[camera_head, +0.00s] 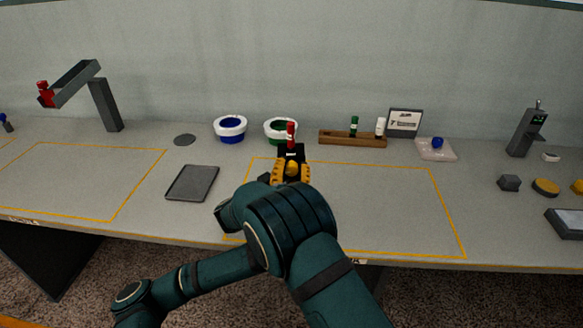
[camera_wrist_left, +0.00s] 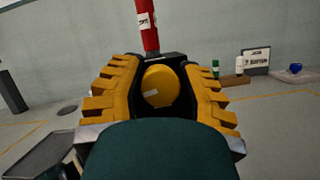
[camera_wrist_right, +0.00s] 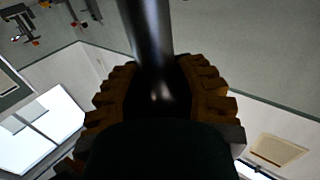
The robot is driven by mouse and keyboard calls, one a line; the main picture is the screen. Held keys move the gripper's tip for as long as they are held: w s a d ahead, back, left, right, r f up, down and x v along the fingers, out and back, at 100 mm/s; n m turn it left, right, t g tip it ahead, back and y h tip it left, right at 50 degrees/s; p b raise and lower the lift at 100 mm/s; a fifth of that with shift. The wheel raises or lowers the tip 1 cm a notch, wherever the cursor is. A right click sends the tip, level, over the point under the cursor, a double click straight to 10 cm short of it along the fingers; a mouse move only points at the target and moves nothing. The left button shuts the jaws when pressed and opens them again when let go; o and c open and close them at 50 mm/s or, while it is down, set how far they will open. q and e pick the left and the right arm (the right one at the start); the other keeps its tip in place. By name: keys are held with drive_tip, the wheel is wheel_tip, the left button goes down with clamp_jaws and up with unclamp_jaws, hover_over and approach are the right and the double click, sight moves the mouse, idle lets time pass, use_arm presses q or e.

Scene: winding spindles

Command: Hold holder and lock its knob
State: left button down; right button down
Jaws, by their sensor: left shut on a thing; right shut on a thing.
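The black holder (camera_head: 291,150) stands at mid-table with a red label-banded spindle (camera_head: 290,135) upright in it; the spindle also shows in the left wrist view (camera_wrist_left: 148,25). My left gripper (camera_head: 291,172) faces the holder. Its yellow fingers are closed around the holder's round yellow knob (camera_wrist_left: 160,87). My right gripper (camera_wrist_right: 165,90) is closed on a smooth dark grey rod (camera_wrist_right: 147,35). In the head view my arms hide the right gripper, and the knob's lock state cannot be told.
A wooden rack (camera_head: 352,140) holds green and white spindles. A grey tray (camera_head: 192,183) lies left. A grey stand (camera_head: 105,105) rises far left. The outlined area right of my grippers is clear.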

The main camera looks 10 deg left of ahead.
use_arm(q)
drive_tip(key=shift+m+g+h, duration=0.3)
drive_tip(key=shift+m+h, duration=0.6)
drive_tip(key=shift+m, duration=0.9)
drive_tip(key=c, duration=0.6)
unclamp_jaws()
drive_tip(key=v, duration=0.7)
drive_tip(key=shift+s, duration=0.25)
drive_tip(key=shift+f, duration=0.15)
